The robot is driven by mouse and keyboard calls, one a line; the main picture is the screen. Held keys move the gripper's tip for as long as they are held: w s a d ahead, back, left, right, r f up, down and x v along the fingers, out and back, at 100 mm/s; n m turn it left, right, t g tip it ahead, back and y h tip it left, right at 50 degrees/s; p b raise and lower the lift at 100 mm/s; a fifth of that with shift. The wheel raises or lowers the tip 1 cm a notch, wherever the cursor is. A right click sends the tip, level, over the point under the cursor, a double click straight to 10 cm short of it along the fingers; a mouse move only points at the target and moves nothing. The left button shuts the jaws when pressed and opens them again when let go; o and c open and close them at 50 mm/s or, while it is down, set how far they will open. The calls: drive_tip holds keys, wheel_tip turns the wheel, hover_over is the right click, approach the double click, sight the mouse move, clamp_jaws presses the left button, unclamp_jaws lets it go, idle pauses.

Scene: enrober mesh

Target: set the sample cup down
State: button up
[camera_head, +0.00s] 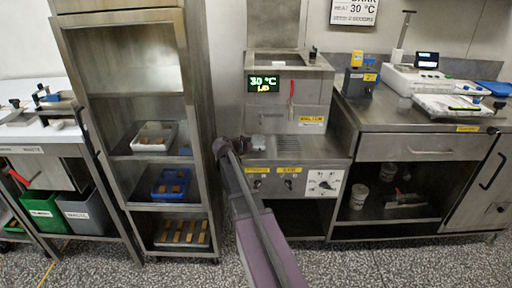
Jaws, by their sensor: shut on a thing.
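My arm reaches up from the bottom middle to the front of the steel enrober machine (290,110). My gripper (246,145) is at the left end of the machine's front ledge, small and partly hidden by my own wrist. It is shut on a small pale thing (259,142), which looks like the sample cup. The thing is just over or on the ledge (325,150); I cannot tell whether it touches.
Knobs and yellow labels line the panel (290,182) below the ledge. A steel rack (125,105) with trays stands left. The floor at lower right is clear.

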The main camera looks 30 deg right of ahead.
drive_tip(key=shift+f, duration=0.15)
drive_tip(key=o, duration=1)
drive_tip(key=shift+o, duration=0.2)
drive_tip(key=shift+a+r, duration=0.15)
drive_tip(key=shift+r, duration=0.15)
drive_tip(key=p+v, duration=0.4)
drive_tip(key=v, duration=0.7)
drive_tip(key=shift+a+p, duration=0.35)
drive_tip(key=shift+a, duration=0.05)
drive_tip(key=shift+s, duration=0.1)
